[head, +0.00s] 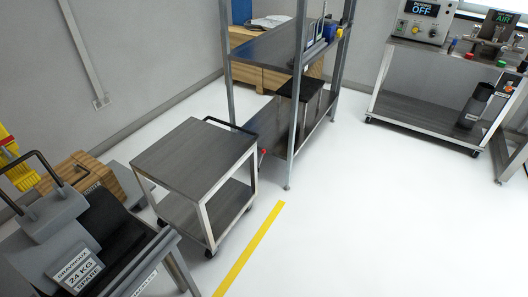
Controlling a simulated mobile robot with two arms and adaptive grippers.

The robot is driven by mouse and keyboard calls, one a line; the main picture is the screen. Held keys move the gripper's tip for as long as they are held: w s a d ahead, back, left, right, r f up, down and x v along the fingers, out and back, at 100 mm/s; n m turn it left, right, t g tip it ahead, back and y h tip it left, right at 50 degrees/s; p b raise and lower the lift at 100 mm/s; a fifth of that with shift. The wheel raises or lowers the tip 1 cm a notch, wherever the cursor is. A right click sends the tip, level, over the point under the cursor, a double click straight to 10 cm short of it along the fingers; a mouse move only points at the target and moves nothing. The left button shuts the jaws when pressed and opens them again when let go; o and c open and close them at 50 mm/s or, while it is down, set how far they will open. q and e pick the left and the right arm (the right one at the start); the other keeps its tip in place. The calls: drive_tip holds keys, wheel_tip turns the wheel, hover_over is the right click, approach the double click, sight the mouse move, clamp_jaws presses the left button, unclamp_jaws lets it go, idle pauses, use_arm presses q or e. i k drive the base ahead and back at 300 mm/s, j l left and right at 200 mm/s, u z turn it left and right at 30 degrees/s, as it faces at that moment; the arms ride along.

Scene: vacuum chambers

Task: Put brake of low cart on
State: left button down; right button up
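The low cart (196,160) stands left of the middle in the head view. It has a dark grey top, a lower shelf (184,214), light metal legs, dark castors and a black push handle (230,124) at its far right side. A small red knob (264,152) shows just right of the cart, by the handle side; I cannot tell whether it is the brake lever or how it is set. A near castor (210,252) is visible, the far ones are mostly hidden. Neither of my grippers is in view.
A yellow floor line (250,247) runs right of the cart. A metal shelf rack (289,160) stands close behind it. A grey "24 KG spare" block (72,262) rests on a stand at the lower left. A bench (429,90) with instruments is at the upper right. Floor at lower right is clear.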

sight(263, 151)
drive_tip(key=i+l+u, duration=0.1)
drive_tip(key=i+l, duration=0.35)
drive_tip(key=i, duration=0.25)
drive_tip(key=i+l, duration=0.5)
drive_tip(key=i, duration=0.25)
drive_tip(key=i+l+u, duration=0.15)
drive_tip(key=i+l, duration=0.35)
drive_tip(key=i, duration=0.2)
